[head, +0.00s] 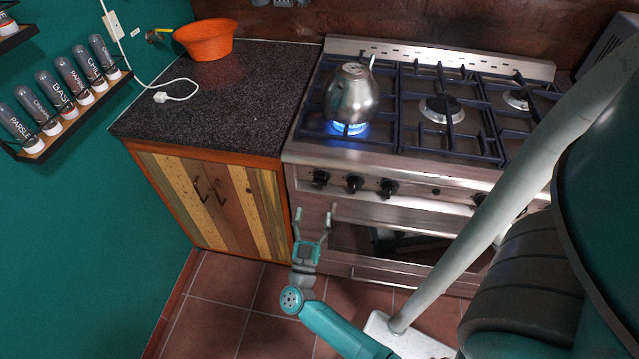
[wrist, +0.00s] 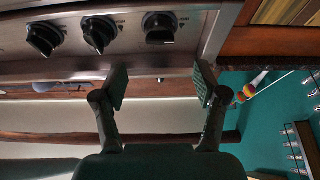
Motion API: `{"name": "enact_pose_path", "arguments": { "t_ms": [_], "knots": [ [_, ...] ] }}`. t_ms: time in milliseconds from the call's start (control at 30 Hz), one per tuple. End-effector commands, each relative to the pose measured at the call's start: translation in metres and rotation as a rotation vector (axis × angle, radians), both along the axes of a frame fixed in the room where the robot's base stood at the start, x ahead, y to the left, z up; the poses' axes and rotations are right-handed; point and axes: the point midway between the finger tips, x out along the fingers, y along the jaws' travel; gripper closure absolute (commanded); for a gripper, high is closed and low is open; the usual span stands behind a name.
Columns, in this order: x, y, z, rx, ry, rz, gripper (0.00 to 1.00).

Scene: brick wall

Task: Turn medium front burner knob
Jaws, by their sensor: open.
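The stove's front panel carries several black knobs. Three of them, left (head: 320,178), middle (head: 354,184) and right (head: 388,188), sit close together at its left end. I cannot tell which one serves the medium front burner. In the wrist view the same three show mirrored in order along the top: left knob (wrist: 160,27), middle knob (wrist: 99,33), right knob (wrist: 44,39). My gripper (head: 313,220) is open and empty, in front of and below the left knob. In the wrist view my gripper (wrist: 161,82) shows its fingers wide apart, not touching any knob.
A steel kettle (head: 352,95) stands on the front left burner over a blue flame (head: 348,128). A dark counter (head: 230,100) with an orange bowl (head: 205,40) is left of the stove. An oven handle (head: 400,228) crosses below the knobs. A spice rack (head: 62,105) hangs at left.

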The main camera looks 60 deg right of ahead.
Motion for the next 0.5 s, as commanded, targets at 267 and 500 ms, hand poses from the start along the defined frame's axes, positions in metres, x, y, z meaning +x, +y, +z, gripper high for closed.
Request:
{"name": "enact_pose_path", "arguments": {
  "t_ms": [267,500],
  "knots": [
    [0.012,-0.039,0.018,-0.002,-0.005,-0.004,0.28],
    [0.024,-0.072,0.032,-0.002,-0.002,-0.001,0.28]
  ]
}}
